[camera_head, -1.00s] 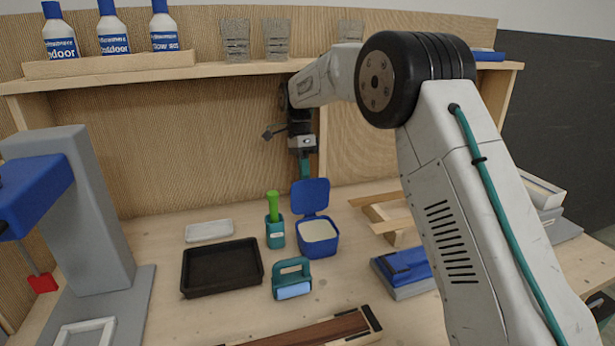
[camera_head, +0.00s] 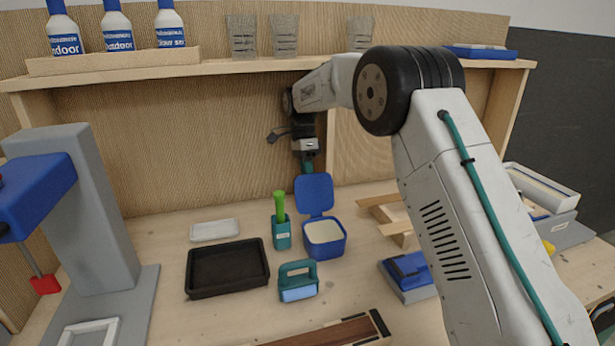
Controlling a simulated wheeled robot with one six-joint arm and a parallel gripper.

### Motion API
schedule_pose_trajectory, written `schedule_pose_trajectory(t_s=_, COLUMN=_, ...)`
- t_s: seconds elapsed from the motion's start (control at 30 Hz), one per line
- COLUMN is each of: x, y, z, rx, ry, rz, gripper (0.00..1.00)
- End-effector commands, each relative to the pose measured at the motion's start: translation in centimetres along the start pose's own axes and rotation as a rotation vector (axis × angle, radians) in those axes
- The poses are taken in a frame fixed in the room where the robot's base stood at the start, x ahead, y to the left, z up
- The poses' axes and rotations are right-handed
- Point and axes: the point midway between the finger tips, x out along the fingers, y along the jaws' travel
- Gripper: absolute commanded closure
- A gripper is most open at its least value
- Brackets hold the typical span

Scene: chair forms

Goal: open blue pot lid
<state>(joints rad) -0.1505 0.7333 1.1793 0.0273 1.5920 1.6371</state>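The blue pot (camera_head: 325,248) stands on the workbench near the middle, with pale contents showing inside. Its blue lid (camera_head: 314,194) is raised and stands upright at the back of the pot. My gripper (camera_head: 308,166) is above and just behind the lid, pointing down. Its teal lower end is partly hidden by the lid's upper edge, so I cannot tell whether it touches the lid or whether its fingers are open.
A teal holder with a green-handled tool (camera_head: 281,222) stands left of the pot. A teal-handled block (camera_head: 298,281) and black tray (camera_head: 228,268) lie in front and left. Wooden pieces (camera_head: 390,215) lie right. A shelf (camera_head: 240,68) with bottles and glasses runs above.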

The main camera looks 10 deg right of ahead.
Motion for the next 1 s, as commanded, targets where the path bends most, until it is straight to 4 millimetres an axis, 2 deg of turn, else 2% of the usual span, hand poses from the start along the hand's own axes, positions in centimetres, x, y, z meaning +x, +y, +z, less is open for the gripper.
schedule_pose_trajectory(t_s=0.03, x=0.63, y=-0.68, z=-0.48, rx=0.005, ry=0.005, rz=-0.01, gripper=1.0)
schedule_pose_trajectory(t_s=0.33, x=0.69, y=-0.67, z=-0.51, rx=0.005, ry=0.006, rz=-0.009, gripper=1.0)
schedule_pose_trajectory(t_s=0.37, x=0.69, y=-0.65, z=-0.5, rx=0.005, ry=0.006, rz=-0.008, gripper=0.67)
schedule_pose_trajectory(t_s=1.0, x=-0.26, y=0.03, z=0.37, rx=-0.004, ry=0.004, rz=-0.014, gripper=0.67)
